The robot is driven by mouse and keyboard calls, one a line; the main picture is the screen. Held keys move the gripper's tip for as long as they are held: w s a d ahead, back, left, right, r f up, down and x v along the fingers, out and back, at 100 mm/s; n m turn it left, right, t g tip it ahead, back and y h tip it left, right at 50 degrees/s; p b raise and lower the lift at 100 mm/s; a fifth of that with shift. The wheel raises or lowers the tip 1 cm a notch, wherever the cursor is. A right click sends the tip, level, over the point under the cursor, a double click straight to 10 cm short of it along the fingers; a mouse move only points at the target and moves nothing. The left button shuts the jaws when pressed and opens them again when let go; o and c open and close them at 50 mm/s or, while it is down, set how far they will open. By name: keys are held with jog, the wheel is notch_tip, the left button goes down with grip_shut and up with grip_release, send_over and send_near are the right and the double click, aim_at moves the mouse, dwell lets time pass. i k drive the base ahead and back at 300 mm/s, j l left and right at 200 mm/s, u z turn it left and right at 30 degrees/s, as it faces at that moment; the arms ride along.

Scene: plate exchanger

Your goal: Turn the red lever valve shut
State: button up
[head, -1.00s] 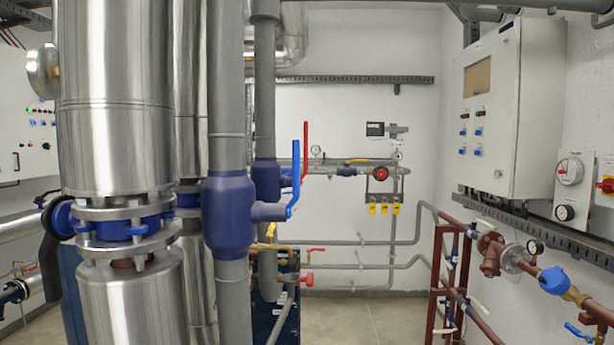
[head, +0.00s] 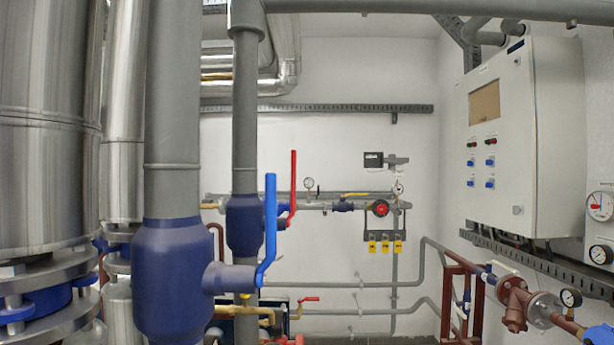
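A long red lever (head: 293,182) stands upright in the middle of the head view. It is on the blue valve body (head: 243,226) of the rear vertical grey pipe (head: 245,110). The lever runs roughly parallel to that pipe, and its lower end bends in toward the valve. A blue lever (head: 269,225) stands in front and to the left of it, also upright, on the larger, nearer blue valve body (head: 172,280). This nearer valve partly hides the lower area behind it. A smaller red handle (head: 309,299) lies about level lower down. My gripper is not in view.
Large silver cylinders (head: 45,120) fill the left side. A wall cabinet (head: 540,130) and red-brown pipework (head: 515,305) stand on the right. Thin grey pipes (head: 340,284) run along the back wall. There is open room between the blue lever and the right-hand pipework.

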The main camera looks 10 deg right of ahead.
aim_at(293, 173)
jog(key=i+z, duration=0.35)
jog(key=i, duration=0.85)
